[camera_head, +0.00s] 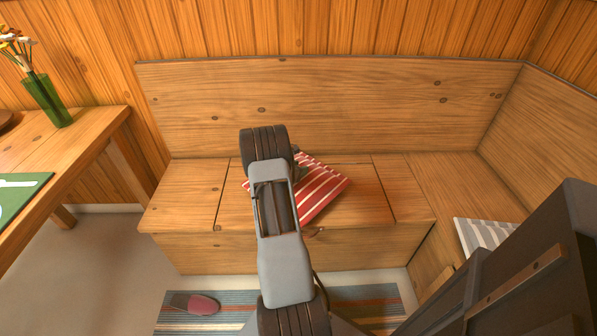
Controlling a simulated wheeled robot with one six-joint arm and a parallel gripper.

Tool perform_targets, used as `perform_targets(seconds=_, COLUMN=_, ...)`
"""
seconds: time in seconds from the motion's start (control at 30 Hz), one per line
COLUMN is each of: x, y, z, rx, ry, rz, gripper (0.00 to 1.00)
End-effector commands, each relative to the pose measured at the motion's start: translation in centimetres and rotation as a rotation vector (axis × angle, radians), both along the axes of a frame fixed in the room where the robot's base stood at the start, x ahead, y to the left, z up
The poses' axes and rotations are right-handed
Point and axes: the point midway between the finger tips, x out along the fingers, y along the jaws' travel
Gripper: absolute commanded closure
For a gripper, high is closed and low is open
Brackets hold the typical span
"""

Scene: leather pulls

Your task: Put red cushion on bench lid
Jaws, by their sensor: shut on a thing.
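A red cushion with white stripes (322,188) is over the middle section of the wooden bench, partly hidden behind my arm. The bench lid (365,205) is the middle panel of the seat, bounded by dark seams on its left and right. My gripper (299,168) is at the cushion's upper left, mostly hidden behind my own wrist. It is shut on the cushion. I cannot tell whether the cushion touches the lid or hangs just above it.
A grey striped cushion (484,235) lies on the bench's right wing. A table (77,150) with a green vase (48,100) and a green mat (20,192) stands at left. A striped rug (232,308) with a dark red slipper (198,304) lies in front.

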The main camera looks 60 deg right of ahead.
Motion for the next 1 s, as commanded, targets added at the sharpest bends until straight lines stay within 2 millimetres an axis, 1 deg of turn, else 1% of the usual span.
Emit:
perform_targets(seconds=0.03, x=0.05, y=-0.05, z=-0.45, rx=-0.003, ry=-0.001, rz=0.001, gripper=1.00)
perform_targets(seconds=0.3, x=0.05, y=-0.06, z=-0.41, rx=-0.003, ry=-0.002, rz=0.000, gripper=1.00)
perform_targets(seconds=0.47, x=0.02, y=-0.05, z=-0.92, rx=-0.003, ry=-0.002, rz=0.000, gripper=1.00)
perform_targets(seconds=0.5, x=0.01, y=-0.03, z=-0.80, rx=-0.001, ry=-0.001, rz=0.000, gripper=0.54)
perform_targets(seconds=0.73, x=0.01, y=-0.01, z=-0.79, rx=-0.001, ry=-0.001, rz=0.001, gripper=0.32)
perform_targets(seconds=1.0, x=0.03, y=0.00, z=-0.57, rx=-0.001, ry=-0.001, rz=0.001, gripper=0.32)
